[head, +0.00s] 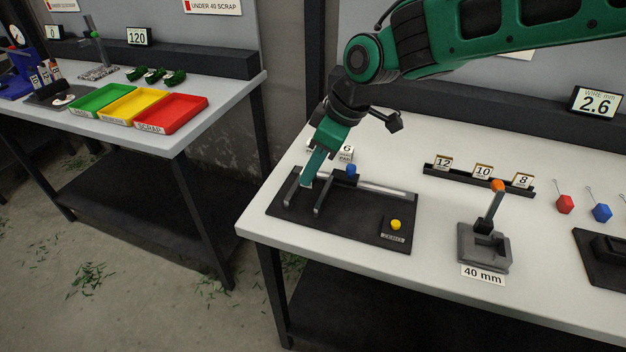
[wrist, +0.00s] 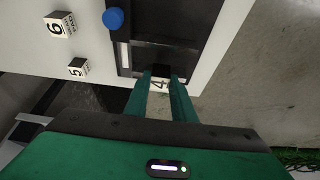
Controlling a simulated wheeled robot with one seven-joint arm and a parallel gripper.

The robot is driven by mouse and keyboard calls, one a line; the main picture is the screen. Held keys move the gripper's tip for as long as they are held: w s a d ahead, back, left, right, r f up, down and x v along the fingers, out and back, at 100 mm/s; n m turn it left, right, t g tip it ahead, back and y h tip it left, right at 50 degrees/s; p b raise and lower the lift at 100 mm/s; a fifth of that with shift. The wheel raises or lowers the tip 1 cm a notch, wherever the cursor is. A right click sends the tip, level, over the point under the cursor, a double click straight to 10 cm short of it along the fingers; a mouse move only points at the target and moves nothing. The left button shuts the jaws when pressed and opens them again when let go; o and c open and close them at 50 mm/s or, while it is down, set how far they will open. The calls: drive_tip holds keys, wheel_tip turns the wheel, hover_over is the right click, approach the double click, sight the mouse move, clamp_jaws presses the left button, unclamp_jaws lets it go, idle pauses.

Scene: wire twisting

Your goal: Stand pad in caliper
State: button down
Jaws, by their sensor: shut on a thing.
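My gripper (head: 307,182) is shut on a small pad marked 4 (wrist: 158,84), black with a white numbered face, held between the fingertips in the wrist view. The caliper (head: 290,208) is a black base with upright dark jaws, a silver rail and a blue knob (head: 351,169); it also shows in the wrist view (wrist: 124,55). In the head view the fingertips point down at the caliper's left end, by the jaws. The pad is mostly hidden there, and I cannot tell whether it touches the base.
Pads marked 6 (wrist: 60,25) and 5 (wrist: 77,67) stand on the table beside the caliper. A yellow button (head: 396,224) sits on its right end. Right of it are a 40 mm fixture (head: 484,258) and a dark rack (head: 460,177) of numbered blocks. The table's front-left edge is close.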

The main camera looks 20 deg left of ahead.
sight(315, 178)
drive_tip(key=shift+w+f, duration=0.1)
drive_tip(key=shift+f, duration=1.95)
drive_tip(key=shift+f, duration=0.1)
drive_tip(key=c, duration=1.5)
unclamp_jaws()
drive_tip(key=v, duration=1.2)
